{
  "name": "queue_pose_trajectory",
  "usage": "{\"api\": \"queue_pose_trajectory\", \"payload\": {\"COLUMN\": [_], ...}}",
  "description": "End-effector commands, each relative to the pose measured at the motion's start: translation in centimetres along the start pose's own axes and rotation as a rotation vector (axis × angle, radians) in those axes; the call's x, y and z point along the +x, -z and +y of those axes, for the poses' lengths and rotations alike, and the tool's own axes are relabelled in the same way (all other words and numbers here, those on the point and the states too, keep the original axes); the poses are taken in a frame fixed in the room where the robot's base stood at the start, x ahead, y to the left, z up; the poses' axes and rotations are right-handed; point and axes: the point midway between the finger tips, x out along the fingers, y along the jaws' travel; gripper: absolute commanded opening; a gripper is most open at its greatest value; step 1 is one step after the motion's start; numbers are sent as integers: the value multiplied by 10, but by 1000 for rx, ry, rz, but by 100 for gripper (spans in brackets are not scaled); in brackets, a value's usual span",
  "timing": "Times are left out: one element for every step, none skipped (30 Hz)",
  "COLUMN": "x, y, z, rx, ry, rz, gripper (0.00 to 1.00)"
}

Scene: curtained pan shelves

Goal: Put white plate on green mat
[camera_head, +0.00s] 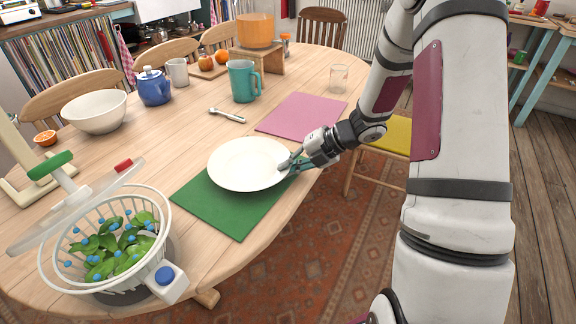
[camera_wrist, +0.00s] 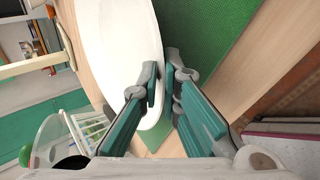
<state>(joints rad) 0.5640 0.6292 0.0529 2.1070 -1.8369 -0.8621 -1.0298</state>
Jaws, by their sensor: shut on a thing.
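The white plate (camera_head: 248,163) is round and looks nearly level over the back part of the green mat (camera_head: 226,208), near the table's front edge. I cannot tell whether it touches the mat. My gripper (camera_head: 291,163) is shut on the plate's right rim, with one finger on each side of it. In the wrist view, the plate (camera_wrist: 122,50) lies between the fingertips of my gripper (camera_wrist: 163,90), and the green mat (camera_wrist: 210,40) shows beside it. The plate hides part of the mat.
A basket of leaves (camera_head: 115,245) stands left of the mat. A pink mat (camera_head: 302,117) and a spoon (camera_head: 227,115) lie behind the plate. A yellow-seated chair (camera_head: 396,137) is at the right.

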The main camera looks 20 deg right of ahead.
Motion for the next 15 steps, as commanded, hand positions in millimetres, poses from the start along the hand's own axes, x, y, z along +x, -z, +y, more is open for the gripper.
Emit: {"api": "queue_pose_trajectory", "payload": {"x": [0, 0, 0, 0, 0, 0, 0, 0, 1, 1, 1, 2, 2, 2, 2], "y": [0, 0, 0, 0, 0, 0, 0, 0, 0, 0, 0, 0, 0, 0, 0], "z": [1, 1, 1, 1, 1, 1, 1, 0, 0, 0, -1, -1, -1, -2, -2], "rx": [-1, -1, -1, -1, -1, -1, -1, -1, -1, -1, -1, -1, -1, -1, -1], "ry": [-2, -2, -2, -2, -2, -2, -2, -2, -2, -2, -2, -2, -2, -2, -2], "rz": [0, 0, 0, 0, 0, 0, 0, 0, 0, 0, 0, 0, 0, 0, 0], "gripper": [0, 0, 0, 0, 0, 0, 0, 0, 0, 0, 0, 0, 0, 0, 0]}}
